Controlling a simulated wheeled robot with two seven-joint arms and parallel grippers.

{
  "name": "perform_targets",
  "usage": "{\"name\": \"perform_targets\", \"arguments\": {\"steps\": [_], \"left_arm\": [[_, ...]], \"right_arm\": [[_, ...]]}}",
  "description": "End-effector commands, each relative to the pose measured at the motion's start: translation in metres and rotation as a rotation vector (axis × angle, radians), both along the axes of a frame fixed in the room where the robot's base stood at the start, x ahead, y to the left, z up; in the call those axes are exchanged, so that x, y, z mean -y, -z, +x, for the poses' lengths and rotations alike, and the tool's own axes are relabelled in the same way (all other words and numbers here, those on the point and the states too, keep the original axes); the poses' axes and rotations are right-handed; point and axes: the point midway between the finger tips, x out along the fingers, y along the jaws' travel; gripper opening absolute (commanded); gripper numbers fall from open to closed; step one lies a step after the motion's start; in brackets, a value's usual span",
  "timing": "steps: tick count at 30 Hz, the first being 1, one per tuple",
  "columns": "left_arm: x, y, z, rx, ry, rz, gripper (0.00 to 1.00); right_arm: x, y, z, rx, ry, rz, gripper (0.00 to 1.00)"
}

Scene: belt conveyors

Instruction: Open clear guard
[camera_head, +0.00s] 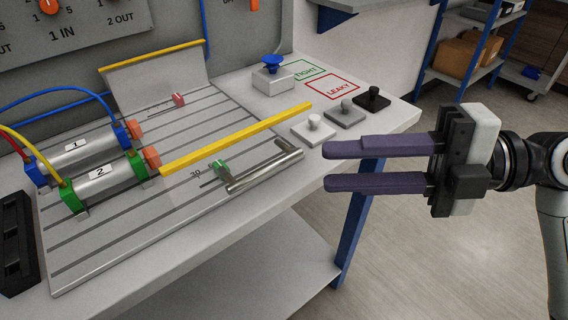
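The clear guard is hard to make out because its panel is see-through. A yellow bar (235,139) that seems to be its edge runs diagonally over the front right of the grooved plate. A silver bar handle (265,168) sits just in front of and below that bar, near the bench's front edge. My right gripper (326,167) comes in from the right, with its two purple fingers apart and nothing between them. Its fingertips point left toward the handle's right end and appear a short way from it. My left gripper is not in view.
Two cylinders, labelled 1 (78,158) and 2 (106,186), lie on the left of the plate. A blue-knobbed box (273,78) and white, grey and black knobbed blocks (313,129) stand at right, near the TIGHT and LEAKY outlines. A grey panel (155,78) with a yellow top edge stands behind.

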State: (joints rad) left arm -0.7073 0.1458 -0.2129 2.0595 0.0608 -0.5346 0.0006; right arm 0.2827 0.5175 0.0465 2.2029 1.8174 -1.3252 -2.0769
Motion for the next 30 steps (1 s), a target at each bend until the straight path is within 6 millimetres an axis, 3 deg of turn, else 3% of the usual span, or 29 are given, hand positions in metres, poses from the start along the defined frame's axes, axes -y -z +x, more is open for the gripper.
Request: {"name": "perform_targets", "arguments": {"steps": [6, 12, 24, 25, 30], "left_arm": [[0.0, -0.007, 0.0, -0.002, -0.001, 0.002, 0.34], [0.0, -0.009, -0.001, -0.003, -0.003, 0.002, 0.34], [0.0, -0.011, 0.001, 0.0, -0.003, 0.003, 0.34], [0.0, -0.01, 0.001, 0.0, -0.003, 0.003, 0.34], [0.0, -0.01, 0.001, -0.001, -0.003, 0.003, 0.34]], "right_arm": [[-0.042, 0.003, 0.006, -0.003, -0.001, 0.005, 0.28], [-0.069, 0.009, 0.01, -0.004, 0.0, 0.003, 0.28], [-0.078, 0.012, 0.012, -0.005, 0.003, 0.0, 0.28], [-0.078, 0.012, 0.012, -0.005, 0.003, 0.0, 0.26], [-0.078, 0.012, 0.012, -0.005, 0.003, 0.0, 0.0]]}}
